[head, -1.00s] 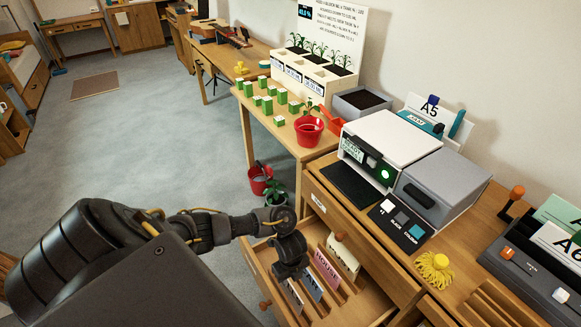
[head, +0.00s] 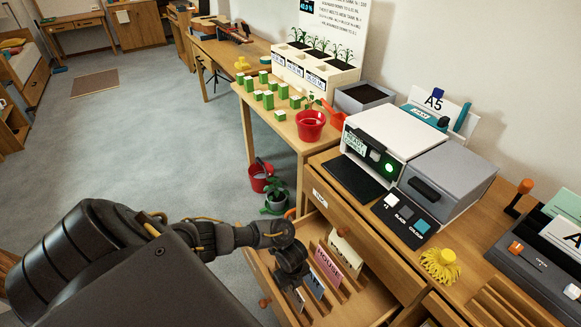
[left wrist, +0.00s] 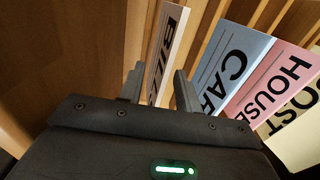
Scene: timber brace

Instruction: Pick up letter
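My left gripper (head: 292,285) reaches down into the open drawer (head: 372,300), over the row of upright cards. In the left wrist view its two fingers (left wrist: 160,88) stand apart, with a pale card marked "BILLS" (left wrist: 163,52) showing between them. The gap to each finger looks open. A blue card marked "CAR" (left wrist: 232,65) and a pink card marked "HOUSE" (left wrist: 275,82) stand to its right, then a cream card (left wrist: 298,130). The pink card (head: 328,266) and cream card (head: 345,252) also show in the head view. I cannot make out a separate letter. My right gripper is not in view.
The printer (head: 385,145) and grey box (head: 448,178) stand on the desk above the drawer. A yellow tasselled object (head: 441,265) lies near the desk edge. A red pot (head: 310,125) stands on the table behind. Wooden dividers run through the drawer.

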